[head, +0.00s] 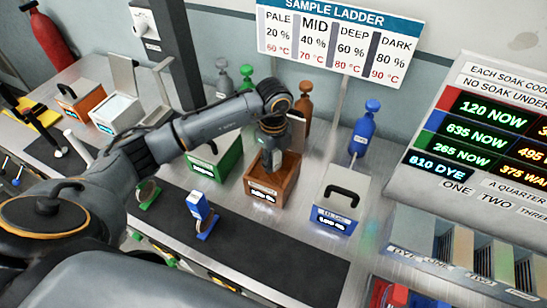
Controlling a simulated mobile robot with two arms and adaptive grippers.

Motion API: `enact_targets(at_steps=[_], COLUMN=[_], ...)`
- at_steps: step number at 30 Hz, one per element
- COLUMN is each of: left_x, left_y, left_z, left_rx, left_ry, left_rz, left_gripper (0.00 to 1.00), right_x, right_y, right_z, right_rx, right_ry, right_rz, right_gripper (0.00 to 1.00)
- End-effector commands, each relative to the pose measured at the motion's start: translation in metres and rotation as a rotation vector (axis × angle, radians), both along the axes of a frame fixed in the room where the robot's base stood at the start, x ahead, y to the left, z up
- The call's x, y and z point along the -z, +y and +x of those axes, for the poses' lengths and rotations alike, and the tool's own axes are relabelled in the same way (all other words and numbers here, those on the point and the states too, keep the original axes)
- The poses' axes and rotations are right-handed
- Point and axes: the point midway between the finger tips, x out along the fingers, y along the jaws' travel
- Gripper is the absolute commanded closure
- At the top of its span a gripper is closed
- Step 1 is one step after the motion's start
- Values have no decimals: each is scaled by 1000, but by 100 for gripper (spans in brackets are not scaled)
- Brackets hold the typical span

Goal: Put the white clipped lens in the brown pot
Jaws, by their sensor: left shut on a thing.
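The brown pot (265,190) stands on the metal bench in the middle of the head view. Its top is open, and a pale panel like a raised lid (297,128) shows behind my arm. My left gripper (272,152) points down over the pot's opening, with its fingertips at about rim height. It is shut on a small pale piece (277,161), which looks like the white clipped lens and is mostly hidden by the fingers and pot. I cannot tell whether it touches the pot's inside. My right gripper is not in view.
A closed blue pot (340,200) with a black handle stands right of the brown pot, and a green pot (217,160) stands left. A blue-clipped piece (203,216) and a green-clipped piece (148,193) are on the dark mat (270,250). Bottles (364,130) stand behind.

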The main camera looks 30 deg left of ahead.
Motion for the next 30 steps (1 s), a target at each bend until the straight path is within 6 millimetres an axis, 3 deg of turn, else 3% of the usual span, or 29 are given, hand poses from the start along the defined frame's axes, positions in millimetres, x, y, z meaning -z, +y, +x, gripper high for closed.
enact_targets(at_steps=[11,12,15,27,30], left_x=[6,6,5,-2,-12], left_y=[0,0,0,0,1], left_z=[0,0,0,0,2], left_rx=[0,0,0,0,-1], left_ry=[-1,-1,0,-1,-5], left_rz=[1,1,1,1,0], left_gripper=[100,71,51,50,50], right_x=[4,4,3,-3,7], right_y=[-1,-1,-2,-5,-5], right_z=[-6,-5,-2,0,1], right_rx=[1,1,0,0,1], right_ry=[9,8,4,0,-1], right_rz=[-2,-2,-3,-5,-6], right_gripper=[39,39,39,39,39])
